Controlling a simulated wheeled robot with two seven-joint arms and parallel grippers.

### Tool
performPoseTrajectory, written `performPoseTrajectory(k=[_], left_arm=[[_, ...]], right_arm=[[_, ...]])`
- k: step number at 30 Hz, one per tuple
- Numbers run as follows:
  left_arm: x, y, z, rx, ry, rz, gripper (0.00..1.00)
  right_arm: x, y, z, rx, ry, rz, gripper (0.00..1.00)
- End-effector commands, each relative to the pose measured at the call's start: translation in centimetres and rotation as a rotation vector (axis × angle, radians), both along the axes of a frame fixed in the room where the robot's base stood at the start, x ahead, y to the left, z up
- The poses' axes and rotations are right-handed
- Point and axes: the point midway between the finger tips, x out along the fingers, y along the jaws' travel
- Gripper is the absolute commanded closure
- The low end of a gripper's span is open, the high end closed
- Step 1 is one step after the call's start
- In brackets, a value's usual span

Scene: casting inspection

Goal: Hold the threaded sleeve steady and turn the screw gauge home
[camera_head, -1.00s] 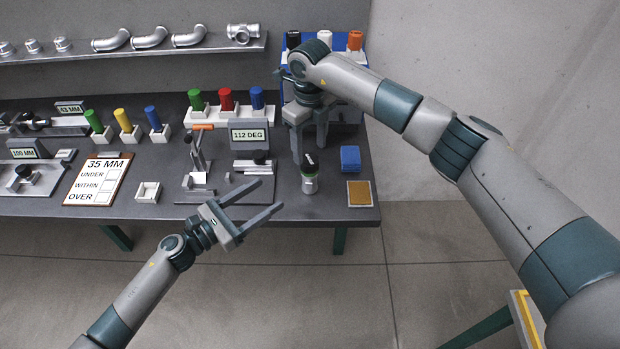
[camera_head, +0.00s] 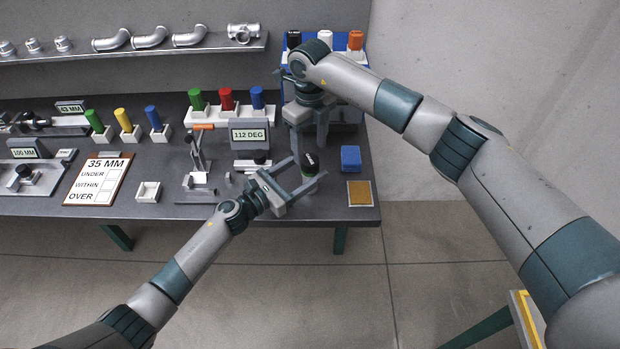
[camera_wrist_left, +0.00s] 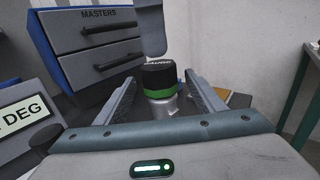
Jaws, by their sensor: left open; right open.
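The screw gauge (camera_head: 310,160) has a black cap and green band and stands upright on the metal threaded sleeve near the bench's front right. In the left wrist view the black-capped gauge (camera_wrist_left: 159,77) and the silvery sleeve (camera_wrist_left: 163,107) show between my left fingers. My left gripper (camera_head: 311,167) is open, low, with a finger on either side of them and visible gaps. My right gripper (camera_head: 310,150) is open and points down, above or just behind the gauge; its exact distance is unclear. One of its fingers seems to show at the top of the left wrist view. The sleeve's base is hidden.
A blue block (camera_head: 350,158) and a framed tan pad (camera_head: 359,193) lie right of the gauge. The 112 DEG sign (camera_head: 249,134) and a fixture (camera_head: 196,187) stand left. Colored plugs sit in a white rack (camera_head: 214,116) behind. The bench edge is close in front.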

Motion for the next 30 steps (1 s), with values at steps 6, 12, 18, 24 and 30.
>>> performPoseTrajectory(k=[6, 12, 18, 24, 30], left_arm=[[0.78, -0.93, 0.03, 0.000, 0.000, 0.000, 0.37], [0.83, -1.00, 0.02, 0.000, 0.000, 0.000, 0.37], [0.81, -0.99, 0.02, 0.000, 0.000, 0.000, 0.61], [0.81, -0.98, 0.01, 0.000, 0.000, 0.000, 1.00], [0.80, -0.98, 0.00, 0.000, 0.000, 0.000, 1.00]], right_arm=[[-0.01, 0.01, 0.00, 0.000, 0.000, 0.000, 0.44], [0.00, 0.01, 0.01, 0.000, 0.000, 0.000, 0.44], [0.00, 0.01, 0.00, 0.000, 0.000, 0.000, 0.44], [0.00, 0.01, 0.00, 0.000, 0.000, 0.000, 0.44], [-0.03, 0.11, -0.05, 0.001, 0.001, 0.001, 0.44]])
